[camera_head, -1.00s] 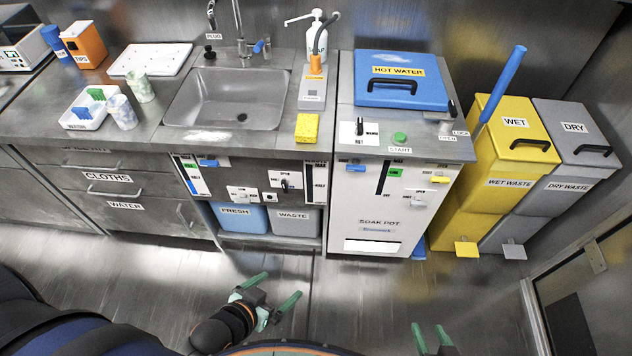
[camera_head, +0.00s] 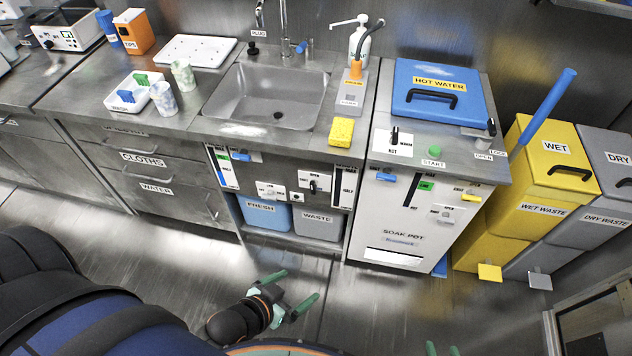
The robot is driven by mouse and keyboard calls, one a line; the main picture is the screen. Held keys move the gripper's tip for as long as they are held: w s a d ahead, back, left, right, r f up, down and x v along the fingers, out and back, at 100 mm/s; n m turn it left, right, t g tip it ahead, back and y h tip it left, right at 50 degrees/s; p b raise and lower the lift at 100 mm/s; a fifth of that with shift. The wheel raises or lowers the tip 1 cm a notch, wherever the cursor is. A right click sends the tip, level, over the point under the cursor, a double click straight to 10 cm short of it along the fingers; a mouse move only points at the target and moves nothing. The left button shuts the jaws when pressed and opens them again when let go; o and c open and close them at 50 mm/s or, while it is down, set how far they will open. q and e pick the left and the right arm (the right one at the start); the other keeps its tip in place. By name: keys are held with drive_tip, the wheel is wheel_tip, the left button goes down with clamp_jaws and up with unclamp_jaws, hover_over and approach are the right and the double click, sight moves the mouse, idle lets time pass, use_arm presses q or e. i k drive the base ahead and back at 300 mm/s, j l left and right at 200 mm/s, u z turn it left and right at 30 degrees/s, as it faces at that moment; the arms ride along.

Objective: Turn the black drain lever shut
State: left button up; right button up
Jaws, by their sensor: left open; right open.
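A small black lever (camera_head: 313,187) sits on the panel below the sink, above the waste bin, with small OPEN/SHUT-type lettering beside it. It looks roughly upright; its exact setting is too small to read. My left gripper (camera_head: 298,286) is open and empty over the floor, in front of and below the sink cabinet, well apart from the lever. My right gripper (camera_head: 442,349) shows only its fingertips at the bottom edge, apart and empty.
A white lever (camera_head: 267,188) is left of the black one. Below are the FRESH bin (camera_head: 263,215) and WASTE bin (camera_head: 318,224). The soak pot cabinet (camera_head: 400,232) stands to the right, yellow wet-waste bin (camera_head: 520,215) beyond. The floor (camera_head: 180,265) before the cabinets is clear.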

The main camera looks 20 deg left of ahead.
sight(313, 183)
drive_tip(key=j, duration=0.7)
drive_tip(key=j+u, duration=0.15)
drive_tip(key=j, duration=0.6)
drive_tip(key=i, duration=0.05)
